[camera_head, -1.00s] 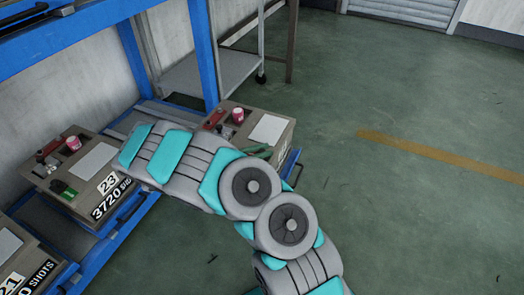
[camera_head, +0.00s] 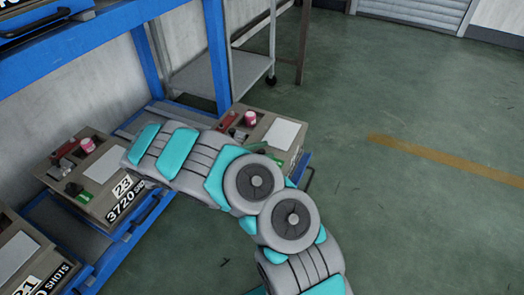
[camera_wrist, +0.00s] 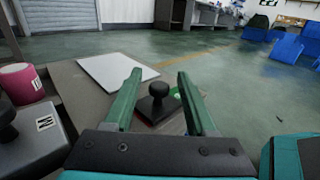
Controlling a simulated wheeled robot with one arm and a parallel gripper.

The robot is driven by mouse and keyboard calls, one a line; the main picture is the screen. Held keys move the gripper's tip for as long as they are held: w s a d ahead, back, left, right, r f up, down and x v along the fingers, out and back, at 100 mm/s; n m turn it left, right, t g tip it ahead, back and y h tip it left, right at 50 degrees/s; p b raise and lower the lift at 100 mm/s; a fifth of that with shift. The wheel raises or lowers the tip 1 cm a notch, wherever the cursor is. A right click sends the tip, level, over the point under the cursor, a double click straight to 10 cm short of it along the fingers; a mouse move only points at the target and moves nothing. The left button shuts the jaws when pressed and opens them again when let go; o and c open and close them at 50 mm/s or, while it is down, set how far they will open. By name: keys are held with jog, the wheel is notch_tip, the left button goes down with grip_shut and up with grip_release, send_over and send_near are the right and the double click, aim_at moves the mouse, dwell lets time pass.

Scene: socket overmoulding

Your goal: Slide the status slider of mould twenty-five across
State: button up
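My gripper (camera_wrist: 159,80) shows in the wrist view with two green fingers apart, open. A black round-topped knob (camera_wrist: 158,91) on a dark square base stands between the fingers, with visible gaps on both sides. A bit of green (camera_wrist: 177,95) shows beside the knob, partly behind the right finger. The knob sits on the brown top of a mould (camera_wrist: 80,90).
A pink pot (camera_wrist: 21,83) and a second black knob (camera_wrist: 7,125) on a grey block stand left of my gripper. A white sheet (camera_wrist: 117,70) lies ahead. Mould 23 (camera_head: 75,205) sits left on the blue rack (camera_head: 145,60). The green floor (camera_head: 400,220) at right is clear.

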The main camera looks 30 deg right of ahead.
jog(key=shift+a, duration=0.15)
jog(key=a, duration=0.7)
jog(key=shift+w+a, duration=0.25)
jog(key=shift+w, duration=0.2)
jog(key=s+d+r+m+g+y+p, duration=0.2)
jog(key=s+d+r+m+y, duration=0.25)
jog(key=s+r, duration=0.4)
jog(key=s+d+r+m+g+y+p, duration=0.1)
jog(key=s+d+r+m+g+y, duration=0.2)
jog(key=s+r+m, duration=0.5)
jog(key=s+a+r+m+t+y+p, duration=0.2)
jog(key=s+a+y, duration=0.3)
jog(key=s+a, duration=0.2)
jog(key=s+a+r+m+t+y+p, duration=0.1)
jog(key=s+a+y, duration=0.4)
jog(key=s, duration=0.6)
notch_tip(320, 180, up, 2)
jog(key=shift+a+r+m+t+p, duration=0.1)
jog(key=shift+a+m+t+p, duration=0.35)
jog(key=shift+a+t, duration=0.65)
